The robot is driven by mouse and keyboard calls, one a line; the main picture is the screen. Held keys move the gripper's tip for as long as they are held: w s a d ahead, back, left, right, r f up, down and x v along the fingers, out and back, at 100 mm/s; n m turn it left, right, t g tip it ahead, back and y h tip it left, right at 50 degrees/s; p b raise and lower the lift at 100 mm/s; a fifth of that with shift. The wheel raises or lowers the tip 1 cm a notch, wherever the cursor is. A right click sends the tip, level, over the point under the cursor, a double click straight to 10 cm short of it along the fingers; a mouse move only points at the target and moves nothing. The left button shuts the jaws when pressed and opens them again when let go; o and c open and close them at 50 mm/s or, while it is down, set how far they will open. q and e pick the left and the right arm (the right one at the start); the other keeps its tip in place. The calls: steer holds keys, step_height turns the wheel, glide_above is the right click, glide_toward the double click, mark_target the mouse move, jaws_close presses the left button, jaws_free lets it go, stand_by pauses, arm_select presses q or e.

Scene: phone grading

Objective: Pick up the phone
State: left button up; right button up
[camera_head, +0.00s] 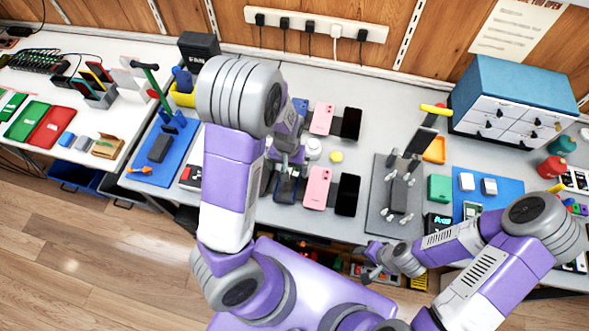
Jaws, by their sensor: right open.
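Several phones lie on the grey workbench: a pink phone (316,189) beside a black phone (347,195), and behind them another pink phone (321,119) beside a black phone (350,124). A dark phone-like item (285,190) lies left of the front pink phone. My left gripper (287,172) hangs over or just behind that item, partly hidden by its own arm; whether it touches it or how its jaws stand is unclear. My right gripper (369,264) is open and empty at the bench's front edge, in front of the black phone and apart from the phones.
A metal fixture plate with posts (377,217) stands right of the phones. Farther right are a green box (439,188), a blue mat (505,178) and a blue drawer cabinet (512,88). A power strip (315,24) is on the back wall. A side table (20,155) is at left.

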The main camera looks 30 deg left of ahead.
arm_select(q)
steer(key=f, duration=0.2)
steer(key=shift+s+f+b, duration=0.3)
steer(key=shift+b, duration=0.1)
step_height(320, 180, down, 5)
steer(key=shift+w+r+b, duration=0.1)
steer(key=shift+w+b, duration=0.05)
steer(key=shift+b, duration=0.65)
steer(key=shift+r, duration=0.1)
steer(key=c, duration=1.1)
